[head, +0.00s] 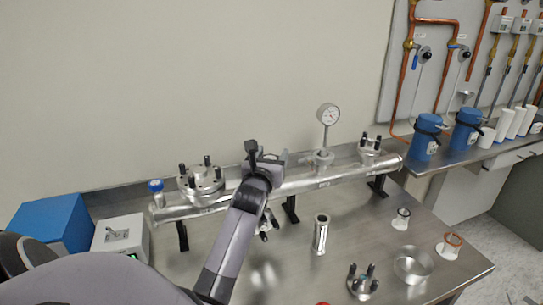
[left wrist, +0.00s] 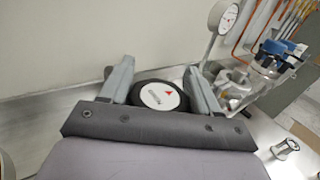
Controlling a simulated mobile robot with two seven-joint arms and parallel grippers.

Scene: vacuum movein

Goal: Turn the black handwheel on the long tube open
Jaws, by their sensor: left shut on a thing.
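The long metal tube (head: 325,178) lies across the bench on black stands. The black handwheel (left wrist: 176,99), with a white centre and a red arrow mark, shows in the left wrist view. My left gripper (left wrist: 160,88) has one finger on each side of the wheel and is shut on it. In the head view my left gripper (head: 264,160) is over the middle of the tube, and my arm and gripper mostly hide the wheel there. My right gripper is not in view.
A pressure gauge (head: 328,115) stands on the tube just right of my gripper. A flange with bolts (head: 201,180) and a blue knob (head: 156,185) are to the left. A short metal cylinder (head: 321,234), a dish (head: 412,265) and small parts lie in front.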

